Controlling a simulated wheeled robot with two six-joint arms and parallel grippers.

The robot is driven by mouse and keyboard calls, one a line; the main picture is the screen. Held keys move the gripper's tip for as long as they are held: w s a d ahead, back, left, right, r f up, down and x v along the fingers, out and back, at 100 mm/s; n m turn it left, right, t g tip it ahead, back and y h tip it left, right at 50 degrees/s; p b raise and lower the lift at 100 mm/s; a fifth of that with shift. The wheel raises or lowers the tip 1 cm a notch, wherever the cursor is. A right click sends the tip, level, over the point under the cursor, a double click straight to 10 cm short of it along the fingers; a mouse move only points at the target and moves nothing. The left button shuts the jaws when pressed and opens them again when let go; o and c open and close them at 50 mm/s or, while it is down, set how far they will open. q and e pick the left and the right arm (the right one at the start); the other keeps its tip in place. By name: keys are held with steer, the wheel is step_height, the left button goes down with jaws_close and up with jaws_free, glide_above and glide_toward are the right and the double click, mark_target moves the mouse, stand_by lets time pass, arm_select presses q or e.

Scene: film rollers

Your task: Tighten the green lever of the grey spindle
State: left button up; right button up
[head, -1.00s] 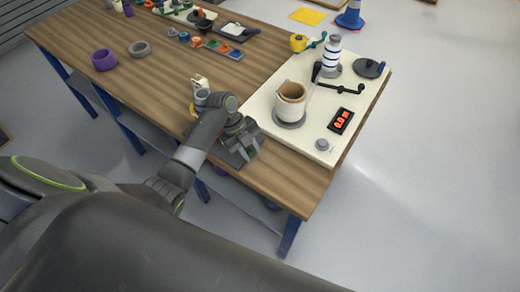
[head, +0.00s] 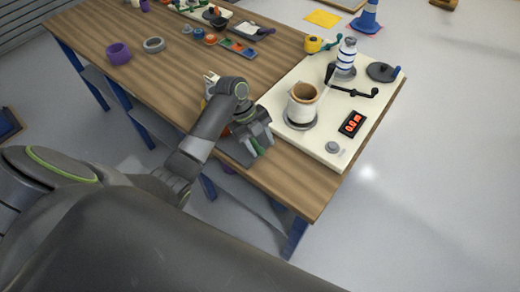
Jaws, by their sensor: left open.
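My left gripper (head: 260,141) is open at the front edge of the wooden table, pointing down. A small green piece (head: 258,147), possibly the green lever, shows between or just behind its fingers; I cannot tell whether they touch it. A dark grey flat part (head: 236,153) lies under the gripper at the table edge. The grey spindle is not clearly seen and may be hidden by my left wrist. A pale upright part (head: 211,82) shows just behind my wrist. My right gripper is not in view.
A cream panel (head: 335,160) to the right carries a brown-cream roll (head: 302,103), a blue-and-white roll (head: 346,55), a black crank and a red display (head: 351,124). A yellow part (head: 313,44) with a green handle stands behind. Purple (head: 118,53) and grey (head: 154,45) rings lie left.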

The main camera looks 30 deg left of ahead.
arm_select(q)
step_height(320, 180, up, 6)
steer(key=shift+f+b, duration=0.15)
steer(key=shift+b, duration=0.2)
